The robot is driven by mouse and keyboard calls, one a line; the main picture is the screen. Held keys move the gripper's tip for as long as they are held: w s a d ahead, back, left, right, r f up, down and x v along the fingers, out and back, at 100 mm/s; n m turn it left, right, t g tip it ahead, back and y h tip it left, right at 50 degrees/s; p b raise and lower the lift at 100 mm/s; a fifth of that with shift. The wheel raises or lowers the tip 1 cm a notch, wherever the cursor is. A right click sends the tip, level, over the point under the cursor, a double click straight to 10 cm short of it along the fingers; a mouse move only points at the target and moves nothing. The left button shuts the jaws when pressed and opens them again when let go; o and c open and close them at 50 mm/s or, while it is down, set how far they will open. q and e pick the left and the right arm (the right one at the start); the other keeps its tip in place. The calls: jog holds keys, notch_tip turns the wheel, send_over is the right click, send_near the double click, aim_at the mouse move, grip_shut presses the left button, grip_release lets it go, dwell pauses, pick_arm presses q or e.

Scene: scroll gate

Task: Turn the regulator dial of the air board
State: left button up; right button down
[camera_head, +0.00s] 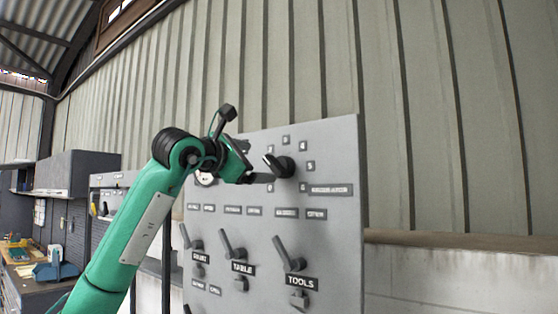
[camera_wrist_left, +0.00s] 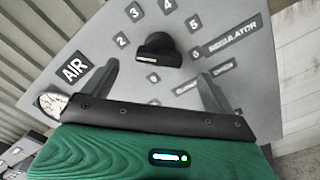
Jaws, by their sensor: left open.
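The grey air board (camera_head: 340,220) stands upright in front of me. Its regulator dial (camera_head: 285,166) is a black knob near the top, ringed by small number plates. In the left wrist view the dial (camera_wrist_left: 158,50) has a flat bar grip, with numbers such as 2, 3, 4 and 5 around it. My left gripper (camera_head: 262,168) is just left of the dial in the head view. In the left wrist view its two fingers (camera_wrist_left: 160,85) are spread apart, with the dial ahead, between their lines, and nothing held. My right gripper is out of view.
Below the dial are several lever valves, including those labelled TABLE (camera_head: 232,245) and TOOLS (camera_head: 290,254). A round gauge (camera_head: 205,179) is partly hidden behind my left arm. A cluttered workbench (camera_head: 40,270) stands at the far left. A ribbed wall is behind the board.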

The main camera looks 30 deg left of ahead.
aim_at(273, 164)
pick_arm(q)
jog(key=w+p, duration=0.1)
jog(key=w, duration=0.2)
jog(key=w+p, duration=0.1)
jog(key=w, duration=0.2)
jog(key=w+p, duration=0.1)
jog(key=w, duration=0.2)
jog(key=shift+d+r+p, duration=0.1)
jog(key=shift+d+p, duration=0.25)
jog(key=shift+p, duration=0.05)
jog(key=shift+w, duration=0.3)
jog(key=shift+c, duration=0.4)
jog(key=c, duration=0.9)
